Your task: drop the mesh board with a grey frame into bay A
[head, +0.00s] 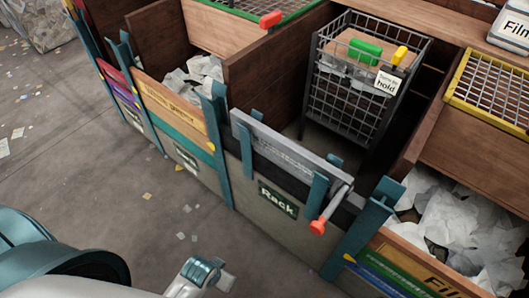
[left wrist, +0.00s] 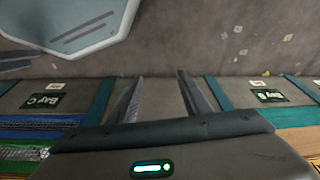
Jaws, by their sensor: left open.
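The mesh board with a grey frame (head: 262,140) stands edge-up in the slot of the front panel marked Rack. Its grey handle with an orange-red end (head: 318,227) sticks out at the right, towards me. My left gripper (head: 222,273) is low in the head view, over the floor and apart from the board. In the left wrist view, its two fingers (left wrist: 160,95) are spread with nothing between them. The leftmost bay (head: 135,118), with purple and red stripes, has a label too small to read. My right gripper is out of view.
Bay B (left wrist: 268,96) and Bay C (left wrist: 40,102) flank the rack. A wire cart (head: 350,85) with a hold tag stands behind the rack. A green-framed mesh (head: 225,10) and yellow-framed mesh (head: 490,85) lie at the back. The floor before the bays is open, with scattered scraps.

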